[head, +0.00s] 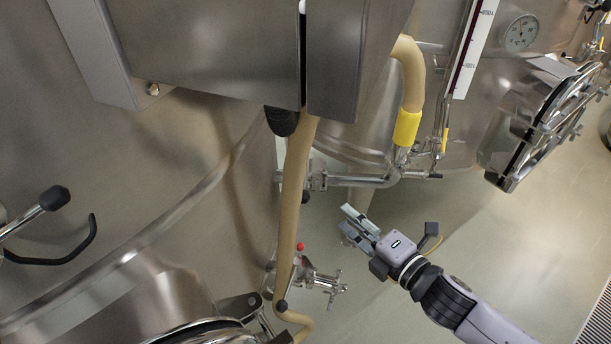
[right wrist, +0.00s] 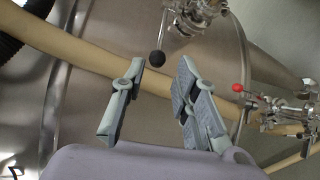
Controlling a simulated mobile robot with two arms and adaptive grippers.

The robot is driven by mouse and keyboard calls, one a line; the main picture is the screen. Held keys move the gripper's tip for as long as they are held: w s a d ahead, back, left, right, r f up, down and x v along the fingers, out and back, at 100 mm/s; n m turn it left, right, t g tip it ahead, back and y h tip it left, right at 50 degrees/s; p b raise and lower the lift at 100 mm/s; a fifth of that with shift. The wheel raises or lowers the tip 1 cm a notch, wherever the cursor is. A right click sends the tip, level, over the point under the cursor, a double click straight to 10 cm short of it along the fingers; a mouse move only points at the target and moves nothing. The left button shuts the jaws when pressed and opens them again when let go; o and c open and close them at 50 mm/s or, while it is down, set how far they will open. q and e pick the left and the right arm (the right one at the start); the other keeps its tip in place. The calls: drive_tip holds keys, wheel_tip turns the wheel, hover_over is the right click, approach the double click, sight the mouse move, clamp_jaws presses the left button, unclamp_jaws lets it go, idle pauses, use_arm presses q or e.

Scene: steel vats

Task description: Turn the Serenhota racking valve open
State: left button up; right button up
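No label names the Serenhota racking valve, so I cannot tell for certain which valve it is. In the right wrist view, a steel valve (right wrist: 188,18) has a lever ending in a black ball knob (right wrist: 157,58), beyond the gap between my fingertips and apart from them. Another steel valve (head: 318,279) with a red knob (head: 299,246) sits low on the vat in the head view; its red knob also shows in the right wrist view (right wrist: 238,88). My right gripper (head: 349,222) is open and empty, to the upper right of the red-knobbed valve. My left gripper is not in view.
A beige hose (head: 293,190) runs down beside the vats and crosses behind my fingers in the wrist view. A steel pipe (head: 350,181) and a yellow-collared hose (head: 408,125) are above my right gripper. Open floor (head: 440,240) lies to its right.

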drive_tip(key=x, duration=0.4)
drive_tip(key=p, duration=0.2)
approach(305, 178)
drive_tip(key=x, duration=0.4)
drive_tip(key=shift+s, duration=0.1)
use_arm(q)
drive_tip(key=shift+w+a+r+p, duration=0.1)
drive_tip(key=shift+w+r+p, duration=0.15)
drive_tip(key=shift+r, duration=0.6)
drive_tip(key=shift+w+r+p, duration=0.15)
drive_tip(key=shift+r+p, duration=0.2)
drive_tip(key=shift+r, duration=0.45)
use_arm(e)
drive_tip(key=shift+f+x, duration=0.1)
drive_tip(key=shift+x, duration=1.45)
drive_tip(key=shift+f+x, duration=0.15)
drive_tip(key=shift+x, duration=1.35)
drive_tip(key=shift+d, duration=0.1)
drive_tip(key=shift+c, duration=0.3)
clamp_jaws()
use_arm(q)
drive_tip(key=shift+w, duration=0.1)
